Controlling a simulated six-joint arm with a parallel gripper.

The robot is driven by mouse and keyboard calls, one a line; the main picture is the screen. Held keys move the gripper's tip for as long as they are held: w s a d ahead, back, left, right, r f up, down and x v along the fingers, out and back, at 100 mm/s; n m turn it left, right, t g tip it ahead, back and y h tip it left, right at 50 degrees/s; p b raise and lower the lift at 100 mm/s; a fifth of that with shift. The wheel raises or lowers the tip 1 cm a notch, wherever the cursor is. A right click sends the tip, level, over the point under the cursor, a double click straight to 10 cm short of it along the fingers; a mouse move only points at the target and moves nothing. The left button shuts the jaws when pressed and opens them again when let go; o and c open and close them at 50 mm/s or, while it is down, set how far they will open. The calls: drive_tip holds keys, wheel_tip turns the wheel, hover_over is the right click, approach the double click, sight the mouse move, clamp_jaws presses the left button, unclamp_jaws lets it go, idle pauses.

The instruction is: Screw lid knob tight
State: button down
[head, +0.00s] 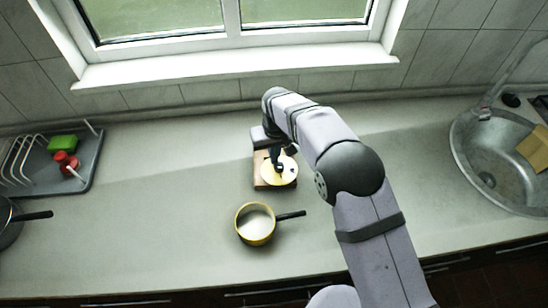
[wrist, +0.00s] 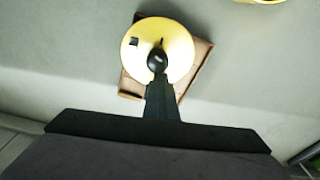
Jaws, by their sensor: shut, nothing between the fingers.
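The round cream-yellow lid (wrist: 180,40) lies on a brown wooden board (wrist: 195,70); in the head view, the lid (head: 289,172) shows at mid-counter. A black knob (wrist: 157,61) is near the lid's middle. I cannot tell how tightly it sits. My gripper (wrist: 159,80) is shut and empty, its fingertips right by the knob; whether they touch it is unclear. In the head view my gripper (head: 276,160) comes down over the lid and partly hides it. A small dark square (wrist: 133,41) and a thin dark mark show on the lid.
A yellow pot (head: 255,226) with a black handle stands in front of the board (head: 262,183). A dish rack (head: 75,175) with a green sponge (head: 62,143) and a red item is at left, a dark pan (head: 8,225) before it. The sink (head: 490,150) is at right.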

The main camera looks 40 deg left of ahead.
drive_tip(key=shift+m, duration=0.9)
drive_tip(key=m, duration=0.3)
drive_tip(key=shift+h, duration=0.3)
drive_tip(key=m, duration=0.6)
drive_tip(key=shift+t+h+b, duration=0.3)
drive_tip(key=shift+b, duration=0.05)
drive_tip(key=c, duration=2)
unclamp_jaws()
drive_tip(key=shift+o, duration=0.3)
drive_tip(key=shift+f, duration=0.1)
